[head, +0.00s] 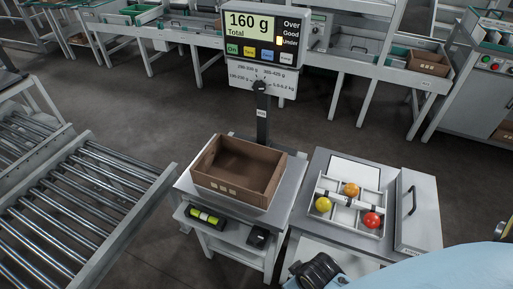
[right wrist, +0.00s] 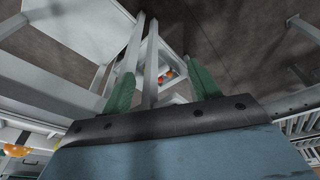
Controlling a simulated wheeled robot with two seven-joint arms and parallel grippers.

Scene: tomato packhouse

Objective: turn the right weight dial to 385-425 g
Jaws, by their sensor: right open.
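The weight dial (head: 260,87) is a small dark knob on a pale plate (head: 285,82) below the scale display. Printed ranges surround it, including 385-425 g at the upper right and 5.0-5.2 kg at the right. The knob is too small to tell which range it points at. In the head view my right arm is low at the right, well away from the dial. My left gripper is not in view.
An empty brown crate (head: 225,194) sits on the scale platform below the display post (head: 262,125). To its right, a white divided tray (head: 340,224) holds yellow, orange and red tomatoes. A roller conveyor (head: 85,205) is at the left. Dark floor lies behind.

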